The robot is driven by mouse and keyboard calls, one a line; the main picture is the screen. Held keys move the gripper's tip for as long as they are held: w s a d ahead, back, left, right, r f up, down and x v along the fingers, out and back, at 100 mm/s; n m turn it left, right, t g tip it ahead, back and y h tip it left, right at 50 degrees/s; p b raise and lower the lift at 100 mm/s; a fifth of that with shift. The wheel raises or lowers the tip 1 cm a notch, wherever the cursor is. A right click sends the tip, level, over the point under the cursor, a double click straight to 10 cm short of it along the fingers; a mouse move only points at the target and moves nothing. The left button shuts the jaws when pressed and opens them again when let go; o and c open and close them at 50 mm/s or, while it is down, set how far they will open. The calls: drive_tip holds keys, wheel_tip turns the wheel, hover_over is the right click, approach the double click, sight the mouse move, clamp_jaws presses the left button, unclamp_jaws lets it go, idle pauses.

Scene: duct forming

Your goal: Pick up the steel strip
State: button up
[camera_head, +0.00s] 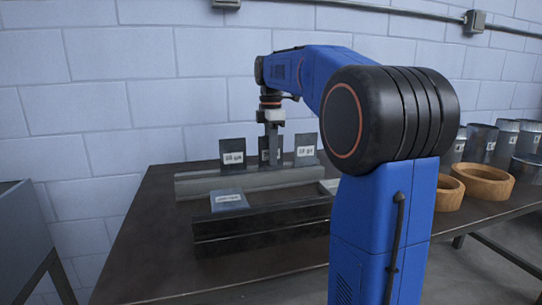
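Several dark, labelled sheet-metal pieces stand upright in a long grey holder (215,187) on the table: a left one (232,160), a middle one (263,158) and a right one (305,158). A lighter grey labelled piece (229,200) lies tilted in front of the holder. I cannot tell which of them is the steel strip. My gripper (273,160) points down at the middle piece and covers part of it. Its fingers look close together, but I cannot tell whether they grip the piece.
A long black bar-like fixture (262,232) lies in front of the holder on the dark table (150,235). Wooden rings (483,185) and metal cylinders (483,143) stand at the right. A grey bin (20,235) is at the far left. The table's left part is clear.

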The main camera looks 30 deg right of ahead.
drive_tip(key=shift+f, duration=0.2)
idle(0.3)
clamp_jaws()
